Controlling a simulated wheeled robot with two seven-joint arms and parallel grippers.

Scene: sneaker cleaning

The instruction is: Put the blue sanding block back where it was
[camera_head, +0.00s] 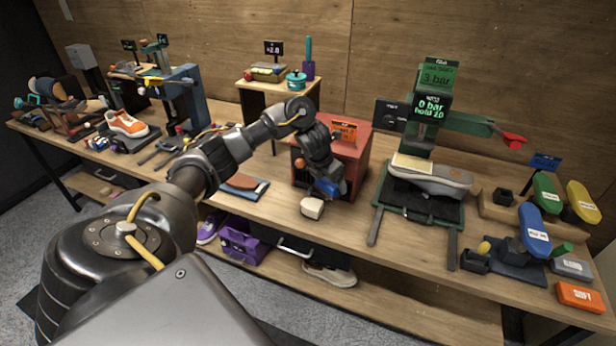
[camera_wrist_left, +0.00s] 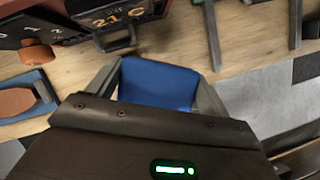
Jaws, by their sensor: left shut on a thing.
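My left gripper (camera_head: 328,190) is shut on the blue sanding block (camera_head: 333,187), in front of the red box near the table's middle. In the left wrist view the block (camera_wrist_left: 158,84) sits between the two grey fingers. Wood tabletop shows around it; whether the block touches the table I cannot tell. An orange block marked SOFT (camera_head: 580,296) and a grey labelled block (camera_head: 571,267) lie at the table's right front corner. My right gripper is not in view.
A small white piece (camera_head: 312,208) lies just in front of the gripper. The red box (camera_head: 357,172) stands behind it. A blue mat with a brown pad (camera_head: 243,184) lies to the left.

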